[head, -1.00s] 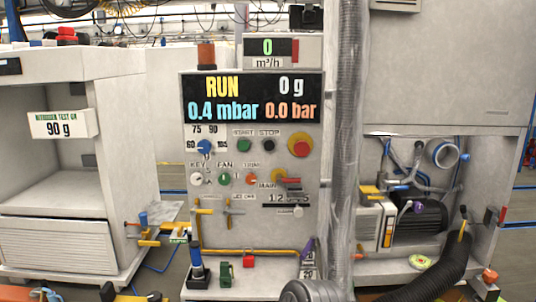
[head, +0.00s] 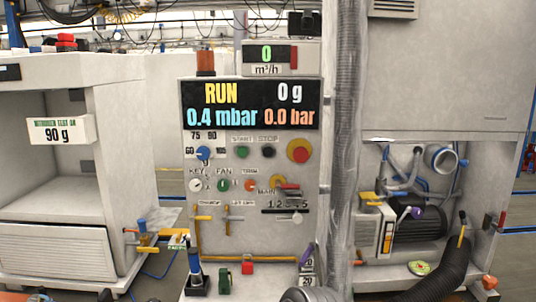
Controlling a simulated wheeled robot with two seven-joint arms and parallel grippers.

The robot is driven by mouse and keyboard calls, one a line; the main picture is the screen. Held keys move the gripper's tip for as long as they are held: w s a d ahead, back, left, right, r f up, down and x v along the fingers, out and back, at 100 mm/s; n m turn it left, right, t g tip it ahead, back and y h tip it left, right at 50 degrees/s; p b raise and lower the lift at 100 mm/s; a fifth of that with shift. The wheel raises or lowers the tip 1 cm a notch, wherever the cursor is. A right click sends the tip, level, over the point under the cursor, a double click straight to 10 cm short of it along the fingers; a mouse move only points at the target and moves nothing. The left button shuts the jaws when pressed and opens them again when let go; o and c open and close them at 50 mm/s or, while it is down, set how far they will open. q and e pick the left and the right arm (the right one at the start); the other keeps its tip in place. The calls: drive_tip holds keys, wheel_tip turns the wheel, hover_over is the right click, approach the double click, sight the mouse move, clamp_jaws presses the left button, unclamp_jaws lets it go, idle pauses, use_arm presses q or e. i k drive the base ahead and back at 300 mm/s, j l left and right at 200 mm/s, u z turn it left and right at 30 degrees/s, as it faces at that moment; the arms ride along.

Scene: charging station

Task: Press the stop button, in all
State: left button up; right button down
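The control panel (head: 230,240) stands upright in the middle of the head view. The stop button (head: 268,151) is a black round button under the STOP label, right of the green start button (head: 242,151). A larger red emergency button on a yellow ring (head: 300,152) sits to its right. The display (head: 250,104) reads RUN, 0 g, 0.4 mbar and 0.0 bar. Nothing touches the stop button. Neither of my grippers can be made out in the view.
A white cabinet labelled 90 g (head: 60,131) stands left. A clear ribbed vertical hose (head: 345,140) runs just right of the panel. A pump (head: 415,222) and a thick black hose (head: 440,270) are at right. The space before the panel's buttons is clear.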

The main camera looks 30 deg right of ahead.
sight(267, 151)
drive_tip(key=i+l+z, duration=0.1)
drive_tip(key=i+z, duration=0.65)
drive_tip(key=i+j+z, duration=0.1)
drive_tip(key=i+z, duration=0.25)
drive_tip(key=k+l, duration=0.05)
drive_tip(key=k, duration=0.05)
